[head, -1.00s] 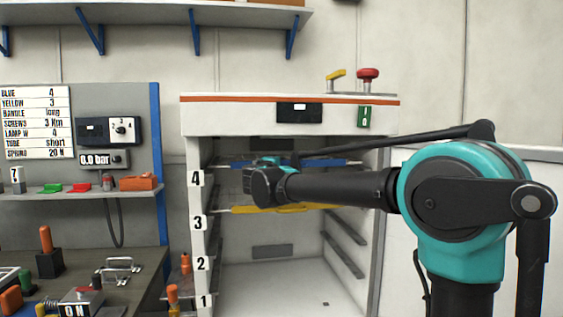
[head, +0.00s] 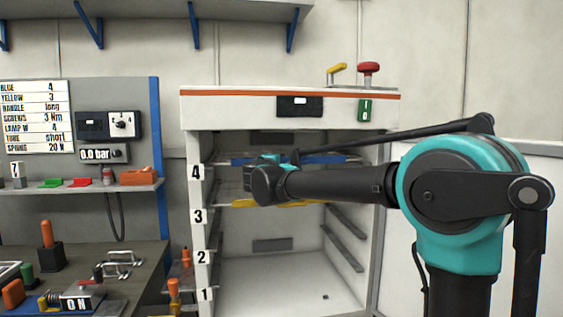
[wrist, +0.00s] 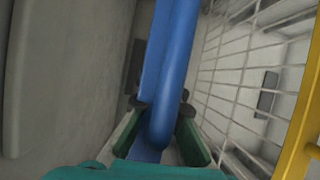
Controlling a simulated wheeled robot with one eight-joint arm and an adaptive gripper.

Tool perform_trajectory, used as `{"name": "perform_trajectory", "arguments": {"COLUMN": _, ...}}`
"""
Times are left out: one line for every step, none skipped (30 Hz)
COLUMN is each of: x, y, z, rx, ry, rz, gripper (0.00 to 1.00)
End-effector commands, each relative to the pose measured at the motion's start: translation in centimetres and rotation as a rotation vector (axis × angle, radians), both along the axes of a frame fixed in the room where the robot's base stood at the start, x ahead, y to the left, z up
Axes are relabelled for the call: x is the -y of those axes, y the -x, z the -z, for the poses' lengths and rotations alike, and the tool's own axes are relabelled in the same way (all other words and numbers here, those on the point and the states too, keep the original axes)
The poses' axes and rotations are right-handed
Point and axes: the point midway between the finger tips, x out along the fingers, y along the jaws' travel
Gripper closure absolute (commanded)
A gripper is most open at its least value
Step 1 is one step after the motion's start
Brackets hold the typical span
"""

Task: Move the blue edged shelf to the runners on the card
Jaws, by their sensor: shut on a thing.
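The blue edged shelf (head: 325,158) sits near the top of the open cabinet, at about the height of the label 4. Its blue edge fills the upper middle of the wrist view (wrist: 174,60). My gripper (wrist: 165,125) is shut on this blue edge, with a finger on each side. In the head view the wrist and forearm hide part of the shelf. The card (head: 36,117) on the left panel reads BLUE 4 and YELLOW 3. The side runners (head: 345,245) show in the lower part of the cabinet. I cannot tell whether the shelf rests on runners.
A yellow edged shelf (head: 292,204) lies just below, near label 3; its edge also shows at the right of the wrist view (wrist: 298,125). The space below it is empty. A cluttered workbench (head: 140,255) stands on the left.

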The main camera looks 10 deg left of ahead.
Motion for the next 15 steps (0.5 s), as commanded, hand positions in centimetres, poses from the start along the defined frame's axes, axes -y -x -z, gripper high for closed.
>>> {"name": "perform_trajectory", "arguments": {"x": -0.01, "y": 0.00, "z": 0.01, "rx": 0.001, "ry": 0.000, "rz": 0.000, "gripper": 1.00}}
{"name": "perform_trajectory", "arguments": {"x": -0.01, "y": 0.00, "z": 0.04, "rx": 0.001, "ry": 0.000, "rz": 0.000, "gripper": 1.00}}
{"name": "perform_trajectory", "arguments": {"x": -0.01, "y": 0.00, "z": 0.07, "rx": 0.001, "ry": 0.000, "rz": 0.000, "gripper": 1.00}}
{"name": "perform_trajectory", "arguments": {"x": -0.01, "y": 0.00, "z": 0.09, "rx": 0.001, "ry": 0.000, "rz": 0.000, "gripper": 1.00}}
{"name": "perform_trajectory", "arguments": {"x": -0.01, "y": 0.00, "z": 0.10, "rx": 0.001, "ry": 0.000, "rz": 0.000, "gripper": 1.00}}
{"name": "perform_trajectory", "arguments": {"x": -0.01, "y": 0.00, "z": 0.12, "rx": 0.001, "ry": 0.000, "rz": 0.000, "gripper": 1.00}}
{"name": "perform_trajectory", "arguments": {"x": -0.01, "y": 0.00, "z": 0.12, "rx": 0.001, "ry": 0.000, "rz": 0.000, "gripper": 1.00}}
{"name": "perform_trajectory", "arguments": {"x": 0.00, "y": 0.00, "z": 0.13, "rx": 0.001, "ry": 0.000, "rz": 0.000, "gripper": 1.00}}
{"name": "perform_trajectory", "arguments": {"x": -0.01, "y": 0.00, "z": 0.13, "rx": 0.001, "ry": 0.000, "rz": 0.000, "gripper": 1.00}}
{"name": "perform_trajectory", "arguments": {"x": -0.01, "y": 0.00, "z": 0.13, "rx": 0.001, "ry": 0.000, "rz": 0.000, "gripper": 1.00}}
{"name": "perform_trajectory", "arguments": {"x": -0.01, "y": 0.00, "z": 0.14, "rx": 0.001, "ry": 0.000, "rz": 0.000, "gripper": 1.00}}
{"name": "perform_trajectory", "arguments": {"x": 0.00, "y": 0.00, "z": 0.14, "rx": 0.001, "ry": 0.000, "rz": 0.000, "gripper": 1.00}}
{"name": "perform_trajectory", "arguments": {"x": 0.00, "y": 0.00, "z": 0.14, "rx": 0.000, "ry": 0.000, "rz": 0.000, "gripper": 0.92}}
{"name": "perform_trajectory", "arguments": {"x": 0.00, "y": 0.00, "z": 0.14, "rx": 0.000, "ry": 0.000, "rz": 0.000, "gripper": 0.89}}
{"name": "perform_trajectory", "arguments": {"x": 0.00, "y": 0.00, "z": 0.15, "rx": 0.000, "ry": 0.000, "rz": 0.000, "gripper": 0.84}}
